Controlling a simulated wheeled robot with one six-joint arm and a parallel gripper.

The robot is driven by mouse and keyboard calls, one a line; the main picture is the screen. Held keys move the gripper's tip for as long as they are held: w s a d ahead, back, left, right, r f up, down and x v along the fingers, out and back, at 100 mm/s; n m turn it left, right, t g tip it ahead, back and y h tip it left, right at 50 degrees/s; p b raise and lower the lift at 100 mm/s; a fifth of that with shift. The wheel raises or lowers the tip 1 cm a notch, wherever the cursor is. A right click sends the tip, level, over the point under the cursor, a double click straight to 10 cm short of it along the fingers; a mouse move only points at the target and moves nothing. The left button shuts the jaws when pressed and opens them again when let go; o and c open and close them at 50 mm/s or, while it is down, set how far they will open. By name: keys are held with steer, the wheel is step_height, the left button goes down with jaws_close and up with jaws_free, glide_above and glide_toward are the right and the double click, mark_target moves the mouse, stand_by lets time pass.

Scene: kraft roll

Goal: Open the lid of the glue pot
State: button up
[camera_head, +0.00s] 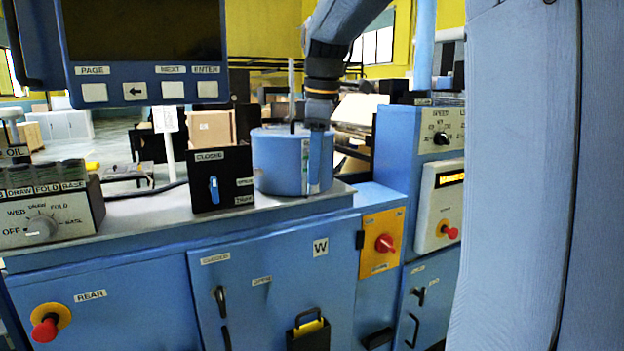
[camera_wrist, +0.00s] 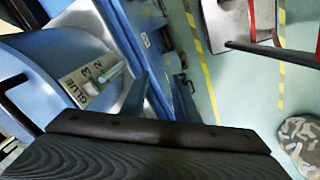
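The glue pot (camera_head: 278,175) is a blue drum standing on the grey counter top, and its lid (camera_head: 270,131) appears to lie closed on it. In the wrist view the blue pot (camera_wrist: 45,55) fills the upper left, with a label reading GLUE and a level scale (camera_wrist: 90,82).
A black switch box (camera_head: 222,180) stands left of the pot. A screen (camera_head: 145,40) hangs at the upper left, and a control box (camera_head: 45,215) sits below it. A blue cabinet with a speed knob (camera_head: 441,139) stands to the right. The wrist view shows green floor with yellow lines.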

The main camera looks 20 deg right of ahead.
steer(key=shift+s+a+f+m, duration=0.1)
steer(key=shift+a+f+m, duration=0.1)
steer(key=shift+f, duration=0.35)
steer(key=shift+a+f+m, duration=0.1)
steer(key=shift+a+f, duration=0.05)
steer(key=shift+f, duration=0.4)
